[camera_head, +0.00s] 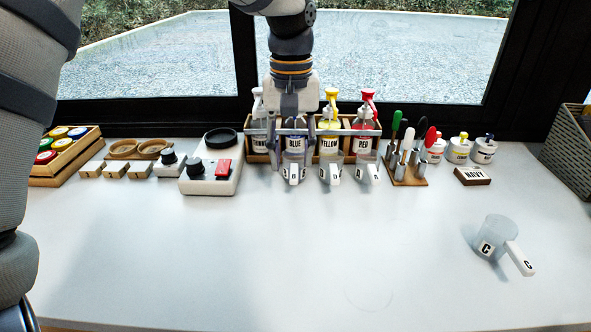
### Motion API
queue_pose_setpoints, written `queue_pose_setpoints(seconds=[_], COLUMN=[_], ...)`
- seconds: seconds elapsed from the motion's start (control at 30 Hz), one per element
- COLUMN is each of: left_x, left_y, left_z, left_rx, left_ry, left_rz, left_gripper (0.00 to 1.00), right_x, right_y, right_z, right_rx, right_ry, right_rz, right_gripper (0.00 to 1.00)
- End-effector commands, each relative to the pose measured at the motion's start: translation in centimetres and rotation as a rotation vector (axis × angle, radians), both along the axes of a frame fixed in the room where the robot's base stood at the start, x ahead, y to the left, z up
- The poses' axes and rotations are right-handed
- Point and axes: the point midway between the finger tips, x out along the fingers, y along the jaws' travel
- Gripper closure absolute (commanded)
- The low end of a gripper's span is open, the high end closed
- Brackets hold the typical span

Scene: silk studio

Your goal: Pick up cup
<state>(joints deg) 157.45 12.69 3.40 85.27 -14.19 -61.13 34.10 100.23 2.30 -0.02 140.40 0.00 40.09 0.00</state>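Several clear cups with white lettered handles are in view. Three stand in a row before the bottle rack: a left cup (294,172), a middle cup (331,171) and a right cup (367,170). Cup C (497,236) stands apart at the right, its handle pointing to the lower right. My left gripper (292,148) points down from the top centre, fingers spread, in front of the blue-labelled bottle and just above or at the left cup. Whether it touches that cup is unclear. My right gripper is not in view.
A wooden rack (257,158) holds several pump bottles. Left are a white device (210,178), small wooden blocks (115,169) and a paint-pot rack (62,162). Right are a tool stand (405,177), white jars (459,151), a NAVY block (472,176) and a basket (568,150).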

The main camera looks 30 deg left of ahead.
Motion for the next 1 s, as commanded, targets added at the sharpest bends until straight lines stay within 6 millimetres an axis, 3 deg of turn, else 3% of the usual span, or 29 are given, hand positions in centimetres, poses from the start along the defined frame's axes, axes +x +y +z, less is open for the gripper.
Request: queue_pose_setpoints(seconds=[0.3, 0.57, 0.73, 1.0], left_x=[0.4, 0.4, 0.4, 0.4], left_y=[-0.2, -0.2, -0.2, -0.2], left_z=[-5.3, -5.7, -5.6, -5.6], left_rx=[-0.001, 0.0, 0.0, 0.0], left_ry=[0.002, -0.004, -0.004, -0.004], left_rz=[0.0, 0.0, 0.0, 0.0], left_gripper=[0.63, 0.63, 1.0, 1.0], right_x=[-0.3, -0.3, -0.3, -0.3], right_y=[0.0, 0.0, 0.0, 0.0], right_z=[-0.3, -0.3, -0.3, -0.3], right_rx=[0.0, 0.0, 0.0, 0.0], right_ry=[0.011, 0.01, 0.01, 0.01], right_rz=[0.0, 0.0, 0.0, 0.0], right_gripper=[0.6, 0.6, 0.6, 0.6])
